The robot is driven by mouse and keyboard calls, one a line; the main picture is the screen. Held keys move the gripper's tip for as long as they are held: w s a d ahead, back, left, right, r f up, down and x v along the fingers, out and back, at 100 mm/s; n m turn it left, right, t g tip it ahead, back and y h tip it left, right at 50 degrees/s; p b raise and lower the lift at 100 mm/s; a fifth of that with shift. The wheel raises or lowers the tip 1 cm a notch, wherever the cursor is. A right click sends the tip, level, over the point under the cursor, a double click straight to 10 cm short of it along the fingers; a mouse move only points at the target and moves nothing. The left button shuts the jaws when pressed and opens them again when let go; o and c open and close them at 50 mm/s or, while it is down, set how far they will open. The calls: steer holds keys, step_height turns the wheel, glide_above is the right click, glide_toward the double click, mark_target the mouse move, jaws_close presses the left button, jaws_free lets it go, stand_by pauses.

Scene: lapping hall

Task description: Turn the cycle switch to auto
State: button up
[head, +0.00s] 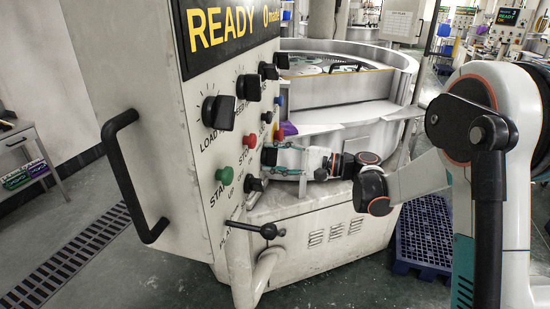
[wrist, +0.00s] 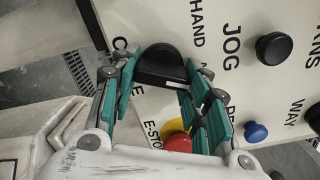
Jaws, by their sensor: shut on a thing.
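The cycle switch is a black knob (wrist: 160,65) on the light panel face, in the upper middle of the wrist view. Its lettering begins with "C" and is mostly hidden by a finger; "HAND" and the start of a word with "A" stand beside it. My gripper (wrist: 157,78) has its teal fingers on either side of the knob and is shut on it. In the head view my gripper (head: 285,160) reaches the panel's right side from the right. Which mark the knob points to cannot be told.
In the wrist view a red emergency stop (wrist: 178,142) on a yellow base sits close below the fingers. A black jog knob (wrist: 273,48) and a blue button (wrist: 255,131) lie to the right. In the head view, the black door handle (head: 125,180) juts out left.

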steer(key=shift+f+m, duration=0.1)
steer(key=shift+m, duration=0.4)
steer(key=o, duration=1.1)
steer(key=shift+c, duration=0.2)
steer(key=v, duration=1.2)
